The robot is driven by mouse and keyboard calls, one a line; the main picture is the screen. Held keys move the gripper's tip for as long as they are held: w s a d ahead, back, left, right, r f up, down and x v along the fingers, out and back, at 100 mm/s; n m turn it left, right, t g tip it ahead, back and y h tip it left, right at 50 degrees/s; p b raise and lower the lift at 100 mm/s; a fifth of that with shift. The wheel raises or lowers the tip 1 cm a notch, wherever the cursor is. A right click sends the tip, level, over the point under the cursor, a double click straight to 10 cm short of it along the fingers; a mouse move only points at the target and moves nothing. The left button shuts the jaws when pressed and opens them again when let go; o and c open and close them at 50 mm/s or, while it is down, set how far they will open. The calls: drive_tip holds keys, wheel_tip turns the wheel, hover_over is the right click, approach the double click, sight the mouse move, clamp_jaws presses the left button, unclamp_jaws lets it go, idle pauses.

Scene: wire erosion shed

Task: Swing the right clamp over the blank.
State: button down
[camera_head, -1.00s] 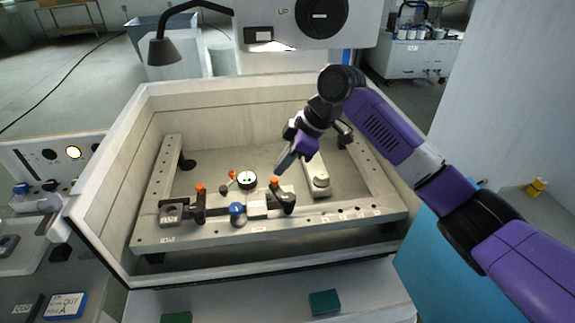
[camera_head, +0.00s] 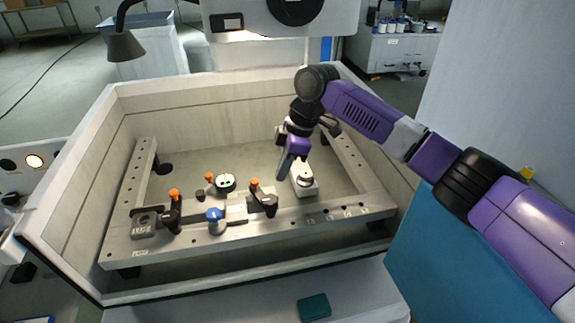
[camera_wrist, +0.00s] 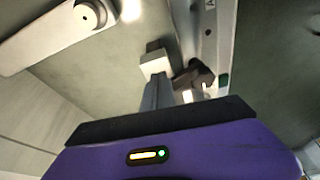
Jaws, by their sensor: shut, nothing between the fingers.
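The right clamp (camera_head: 266,201) is a dark clamp with an orange-tipped handle, on the front bar of the metal frame. A pale block (camera_head: 237,210), which looks like the blank, sits just to its left. The clamp's dark body appears beside the block; I cannot tell whether its arm reaches over it. My gripper (camera_head: 283,175) is shut and empty, pointing down, right of the orange handle and apart from it in the picture. In the wrist view, my gripper's grey fingers (camera_wrist: 156,95) partly hide the pale block (camera_wrist: 154,63), and the dark clamp (camera_wrist: 195,76) shows to their right.
A left clamp (camera_head: 174,213) with an orange tip, a blue knob (camera_head: 214,216) and a round dial (camera_head: 225,183) are close by. A pale block with a round top (camera_head: 304,181) stands right of my gripper. The tank's walls (camera_head: 70,235) surround the frame.

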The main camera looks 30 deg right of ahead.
sight(261, 190)
drive_tip(key=shift+w+a+f+b, duration=0.15)
drive_tip(key=shift+w+a, duration=0.1)
drive_tip(key=shift+a, duration=0.4)
drive_tip(key=shift+w+a+f+b, duration=0.15)
drive_tip(key=shift+w+a+f, duration=0.1)
drive_tip(key=shift+a, duration=0.35)
drive_tip(key=shift+w+a+f+b, duration=0.15)
drive_tip(key=shift+w+a, duration=0.1)
drive_tip(key=shift+a, duration=0.4)
drive_tip(key=shift+a, duration=0.15)
